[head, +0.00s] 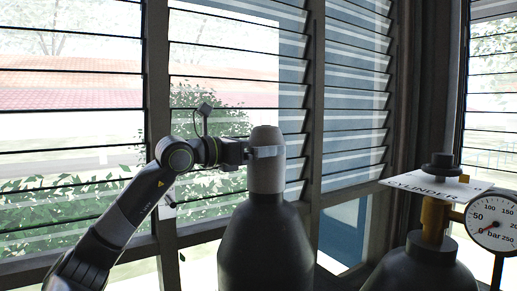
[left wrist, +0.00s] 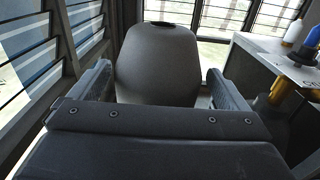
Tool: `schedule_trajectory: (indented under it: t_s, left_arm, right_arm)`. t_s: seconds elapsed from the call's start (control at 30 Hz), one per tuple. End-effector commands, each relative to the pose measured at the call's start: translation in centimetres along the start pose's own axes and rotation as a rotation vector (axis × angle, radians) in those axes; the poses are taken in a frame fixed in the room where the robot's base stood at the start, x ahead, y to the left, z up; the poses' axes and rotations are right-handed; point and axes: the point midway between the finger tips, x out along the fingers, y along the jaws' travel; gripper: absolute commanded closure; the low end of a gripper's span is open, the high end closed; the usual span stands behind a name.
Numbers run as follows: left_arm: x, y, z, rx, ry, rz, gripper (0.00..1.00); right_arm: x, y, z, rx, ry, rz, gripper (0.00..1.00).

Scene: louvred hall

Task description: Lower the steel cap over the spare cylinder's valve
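The grey steel cap (head: 267,172) stands upright over the top of the dark spare cylinder (head: 265,245) in the head view. The valve cannot be seen. The cap's lower edge looks level with the cylinder's shoulder, with no clear gap. My left gripper (head: 266,152) reaches in from the left at the cap's upper half. In the left wrist view the cap (left wrist: 158,65) is between the two fingers of my left gripper (left wrist: 160,85). A thin gap shows at its sides, so the fingers look open around it. My right gripper is not in view.
A second dark cylinder (head: 420,268) at right carries a brass valve (head: 433,220), a pressure gauge (head: 491,222) and a white label card (head: 420,184). Louvred windows (head: 225,60) stand close behind. The left wrist view shows a bench (left wrist: 262,55) with bottles (left wrist: 295,32).

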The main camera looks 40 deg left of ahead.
Motion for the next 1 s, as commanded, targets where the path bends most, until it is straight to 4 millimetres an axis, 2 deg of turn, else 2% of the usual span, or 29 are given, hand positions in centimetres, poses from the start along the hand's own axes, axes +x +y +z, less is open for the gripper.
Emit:
schedule_trajectory:
  t_s: [0.3, 0.8, 1.0]
  left_arm:
    - [-0.2, 0.1, 0.0, -0.001, 0.005, 0.001, 0.02]
    - [-4.2, 0.1, 4.1, 0.000, 0.004, 0.003, 0.02]
    - [-4.9, 0.1, 4.8, -0.002, 0.004, 0.001, 0.02]
  right_arm:
    - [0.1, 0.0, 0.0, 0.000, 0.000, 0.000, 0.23]
    - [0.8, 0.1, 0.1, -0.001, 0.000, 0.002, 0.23]
    - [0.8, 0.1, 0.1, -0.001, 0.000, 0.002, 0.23]
